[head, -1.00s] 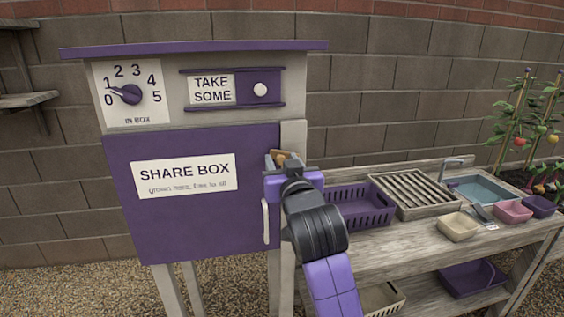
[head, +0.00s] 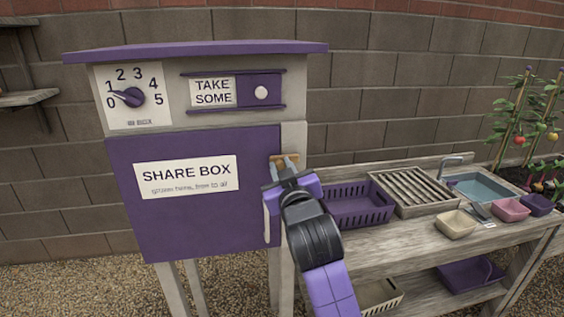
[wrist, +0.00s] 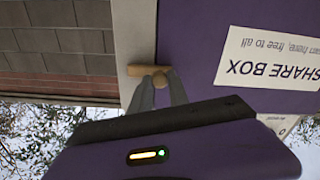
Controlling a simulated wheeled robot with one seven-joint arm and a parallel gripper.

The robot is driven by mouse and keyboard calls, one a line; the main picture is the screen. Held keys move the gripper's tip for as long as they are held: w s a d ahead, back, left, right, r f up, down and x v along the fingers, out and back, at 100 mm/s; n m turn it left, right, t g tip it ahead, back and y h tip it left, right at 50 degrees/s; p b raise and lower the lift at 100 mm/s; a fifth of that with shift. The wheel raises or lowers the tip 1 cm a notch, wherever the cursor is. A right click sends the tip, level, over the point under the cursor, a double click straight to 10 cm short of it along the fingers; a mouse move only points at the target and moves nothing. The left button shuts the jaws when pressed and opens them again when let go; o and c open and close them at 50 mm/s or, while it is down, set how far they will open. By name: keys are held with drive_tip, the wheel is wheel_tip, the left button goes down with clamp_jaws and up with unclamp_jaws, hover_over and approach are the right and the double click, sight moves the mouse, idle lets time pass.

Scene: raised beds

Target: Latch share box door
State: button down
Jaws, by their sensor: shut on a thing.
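The share box door (head: 190,225) is a purple panel and looks closed, flush with the pale frame. A small wooden latch (head: 287,158) sits at the door's upper right edge. In the wrist view, which is upside down, the wooden latch bar (wrist: 137,70) lies level across the pale post, with one end at the door's edge. My gripper (head: 283,170) is shut on the latch's round knob (wrist: 160,79), one finger on each side. It also shows in the wrist view (wrist: 160,88). My gripper hides part of the latch in the head view.
A white door handle (head: 266,222) is just below my gripper. A wooden bench (head: 400,240) stands to the right with a purple basket (head: 358,206), a slatted rack (head: 415,192) and a sink (head: 480,188). A brick wall is behind; gravel lies in front.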

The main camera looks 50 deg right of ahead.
drive_tip(key=c, duration=1.3)
unclamp_jaws()
drive_tip(key=b+v, duration=0.1)
drive_tip(key=v, duration=0.6)
drive_tip(key=shift+s+a, duration=0.25)
drive_tip(key=shift+s, duration=0.1)
